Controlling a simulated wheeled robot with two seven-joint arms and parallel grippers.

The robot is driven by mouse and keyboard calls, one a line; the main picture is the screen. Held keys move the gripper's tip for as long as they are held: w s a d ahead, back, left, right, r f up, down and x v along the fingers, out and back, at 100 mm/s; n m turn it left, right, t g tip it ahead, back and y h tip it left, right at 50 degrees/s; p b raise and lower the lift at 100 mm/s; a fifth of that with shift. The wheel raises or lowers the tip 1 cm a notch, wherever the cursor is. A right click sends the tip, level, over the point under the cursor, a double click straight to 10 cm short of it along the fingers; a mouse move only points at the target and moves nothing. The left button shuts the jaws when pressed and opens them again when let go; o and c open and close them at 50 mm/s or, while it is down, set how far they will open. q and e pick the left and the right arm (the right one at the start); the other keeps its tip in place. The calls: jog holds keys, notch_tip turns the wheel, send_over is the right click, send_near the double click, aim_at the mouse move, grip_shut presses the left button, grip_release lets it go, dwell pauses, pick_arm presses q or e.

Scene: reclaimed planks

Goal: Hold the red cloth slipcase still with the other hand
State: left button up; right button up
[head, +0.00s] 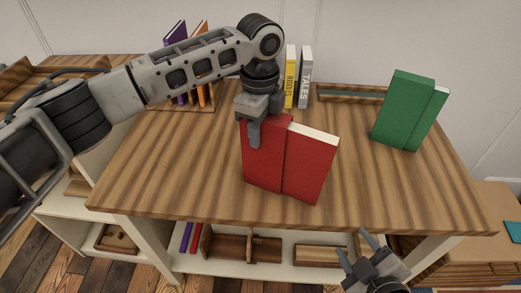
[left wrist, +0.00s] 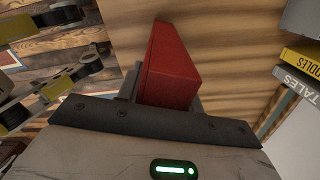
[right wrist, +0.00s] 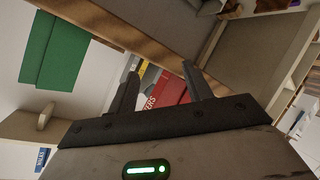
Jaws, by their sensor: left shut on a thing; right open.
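The red cloth slipcase (head: 263,160) stands upright near the middle of the tabletop. A red book with a cream top edge (head: 310,165) stands against its right side, seemingly partly out of it. My left gripper (head: 254,133) comes from above and is shut on the slipcase's upper left part. In the left wrist view, a red block (left wrist: 172,70) sits between the fingers. My right gripper (head: 362,252) is open and empty, low in front of the table's front edge. Between its fingers, the right wrist view shows a red surface with letters (right wrist: 168,88), apart from them.
A green slipcase or book (head: 402,108) stands at the right. Yellow (head: 290,77) and grey (head: 305,77) volumes stand at the back beside a wooden tray (head: 350,93). Purple and orange books stand back left. A shelf with wooden items lies below the tabletop. The front tabletop is clear.

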aim_at(307, 163)
jog(key=w+r+n+t+y, duration=0.1)
jog(key=w+r+n+y, duration=0.1)
jog(key=n, duration=0.4)
jog(key=w+r+n+t+y, duration=0.1)
jog(key=w+r+n+y, duration=0.1)
jog(key=n, duration=0.4)
jog(key=w+r+n+t+y, duration=0.1)
jog(key=w+r+n+y, duration=0.1)
jog(key=w+r+n, duration=0.2)
jog(key=shift+w+d+n, duration=0.1)
jog(key=shift+w+n, duration=0.05)
jog(key=shift+n, duration=1.35)
jog(key=w+a+n+g+y, duration=0.1)
jog(key=a+n+g+y, duration=0.1)
jog(key=n, duration=0.4)
jog(key=w+a+r+n+g+y, duration=0.1)
jog(key=w+a+n+g+y, duration=0.1)
jog(key=n, duration=0.5)
jog(key=w+a+r+n+g+y, duration=0.1)
jog(key=w+a+n+g+y, duration=0.1)
jog(key=a+n+g, duration=0.3)
jog(key=shift+a+n+y, duration=0.9)
jog(key=shift+a+n, duration=0.1)
jog(key=shift+a, duration=0.05)
grip_shut()
jog(key=shift+r, duration=0.35)
